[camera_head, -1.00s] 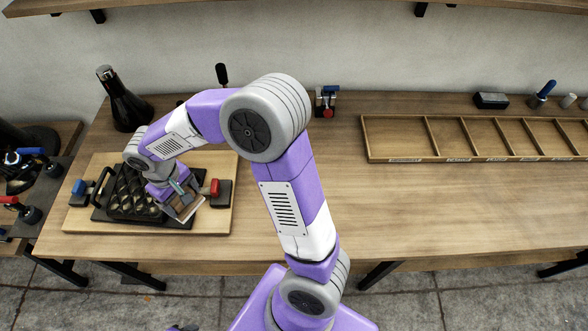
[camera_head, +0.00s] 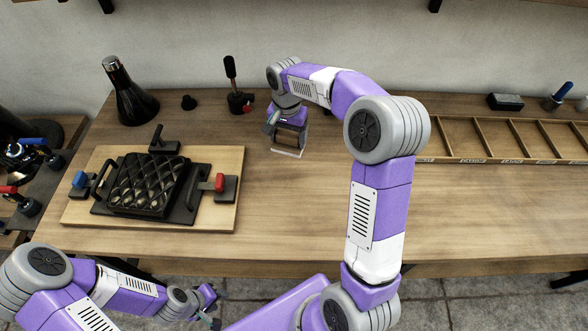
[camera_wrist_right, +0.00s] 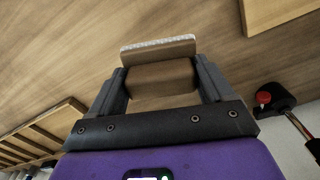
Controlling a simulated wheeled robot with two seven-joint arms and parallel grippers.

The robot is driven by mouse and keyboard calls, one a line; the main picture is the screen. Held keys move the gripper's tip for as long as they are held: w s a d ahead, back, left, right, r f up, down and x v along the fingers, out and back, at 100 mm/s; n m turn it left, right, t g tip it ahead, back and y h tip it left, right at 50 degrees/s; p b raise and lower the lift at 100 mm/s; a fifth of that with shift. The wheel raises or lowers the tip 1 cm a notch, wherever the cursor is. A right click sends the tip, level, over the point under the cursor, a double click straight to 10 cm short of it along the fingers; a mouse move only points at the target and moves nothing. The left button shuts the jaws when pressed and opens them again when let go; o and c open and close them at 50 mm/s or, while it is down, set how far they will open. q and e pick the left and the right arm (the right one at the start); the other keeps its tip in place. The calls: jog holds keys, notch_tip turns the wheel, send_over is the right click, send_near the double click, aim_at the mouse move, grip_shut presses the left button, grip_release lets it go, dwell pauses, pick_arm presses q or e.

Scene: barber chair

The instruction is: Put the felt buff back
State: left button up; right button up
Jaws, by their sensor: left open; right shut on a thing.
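The felt buff (camera_wrist_right: 162,75) is a brown wooden block with a pale felt strip on one edge. My right gripper (camera_wrist_right: 160,82) is shut on it in the right wrist view, with a finger on each side. In the head view my right gripper (camera_head: 290,134) holds the buff (camera_head: 287,152) low over the table, right of the wooden board; I cannot tell whether it touches the table. My left gripper (camera_head: 207,306) is open and empty at the bottom left, in front of the table.
A black moulded plate (camera_head: 148,183) sits on the wooden board (camera_head: 232,160) among clamps with blue and red handles. A dark bottle (camera_head: 133,100) and a black-handled clamp (camera_head: 235,92) stand behind. A divided wooden tray (camera_head: 480,158) and a black block (camera_head: 505,101) are at right.

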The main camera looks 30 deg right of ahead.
aim_at(291, 144)
jog(key=shift+m, duration=0.5)
jog(key=f, duration=0.2)
jog(key=d+f+b, duration=0.1)
jog(key=f, duration=0.1)
jog(key=shift+w+d+f, duration=0.1)
jog(key=shift+w+f, duration=0.05)
jog(key=shift+f, duration=0.15)
jog(key=shift+f+b, duration=0.65)
jog(key=shift+f, duration=2.05)
jog(key=shift+f, duration=0.15)
jog(key=o, duration=0.9)
